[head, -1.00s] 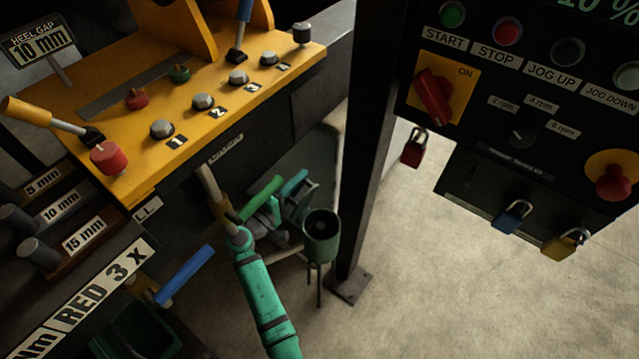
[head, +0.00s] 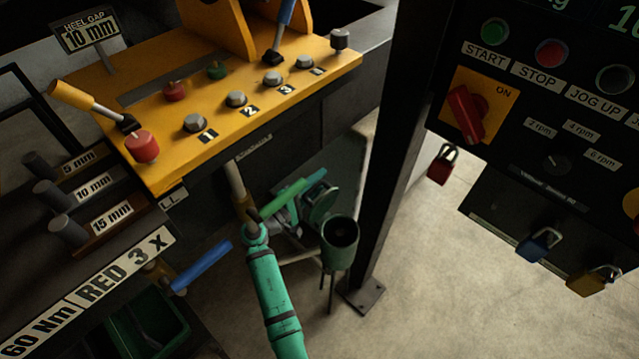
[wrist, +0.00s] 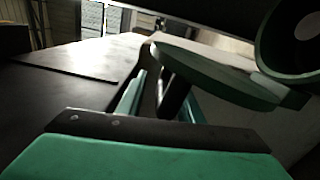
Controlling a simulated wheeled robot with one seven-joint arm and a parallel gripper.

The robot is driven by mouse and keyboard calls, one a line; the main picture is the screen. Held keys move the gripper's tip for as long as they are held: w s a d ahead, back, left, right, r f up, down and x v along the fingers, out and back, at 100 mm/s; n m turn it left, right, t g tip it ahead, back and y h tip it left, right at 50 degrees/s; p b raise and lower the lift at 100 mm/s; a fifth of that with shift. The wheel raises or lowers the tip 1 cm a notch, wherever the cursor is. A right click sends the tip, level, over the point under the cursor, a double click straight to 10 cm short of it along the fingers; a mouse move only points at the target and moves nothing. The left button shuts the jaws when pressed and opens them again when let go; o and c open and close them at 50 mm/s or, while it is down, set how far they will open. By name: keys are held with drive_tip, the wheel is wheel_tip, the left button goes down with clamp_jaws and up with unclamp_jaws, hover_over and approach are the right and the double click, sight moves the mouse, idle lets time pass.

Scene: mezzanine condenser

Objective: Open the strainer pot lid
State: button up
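A green pot-like cylinder (head: 340,240) with a dark round opening stands on thin legs beside the black post. Left of it, among pipework, is a teal fitting (head: 318,196) with a rounded part; I cannot tell for sure which is the strainer pot. In the wrist view a flat green disc (wrist: 222,76), perhaps the lid, is tilted close ahead, and a green round rim (wrist: 290,75) shows at upper right.
The black post (head: 390,170) stands at right, before a panel with padlocks. Pale floor (head: 430,290) is clear.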

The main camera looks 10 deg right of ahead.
drive_tip(key=shift+f, duration=0.15)
drive_tip(key=shift+s+a, duration=0.2)
drive_tip(key=v, duration=1)
drive_tip(key=shift+s+a, duration=0.1)
drive_tip(key=s+f+n+y, duration=0.1)
drive_tip(key=s+f+y, duration=0.8)
drive_tip(key=s+f, duration=0.7)
drive_tip(key=s+a+f+y, duration=0.2)
drive_tip(key=s+f+y, duration=0.1)
drive_tip(key=s, duration=0.4)
drive_tip(key=s+a+r+m+t+y, duration=0.1)
drive_tip(key=s+r+m, duration=0.1)
drive_tip(key=s+r, duration=0.3)
drive_tip(key=s+r+m+t+y, duration=0.1)
drive_tip(key=s+r+m, duration=0.1)
drive_tip(key=s, duration=0.5)
drive_tip(key=s+d+r+m+t, duration=0.1)
drive_tip(key=s+r+m, duration=0.1)
drive_tip(key=r, duration=0.5)
drive_tip(key=s+d+r+m+t, duration=0.1)
drive_tip(key=s+r+m, duration=0.2)
drive_tip(key=s+r, duration=0.2)
wheel_tip(320, 180, up, 2)
drive_tip(key=shift+r+m, duration=0.25)
drive_tip(key=shift+m, duration=0.05)
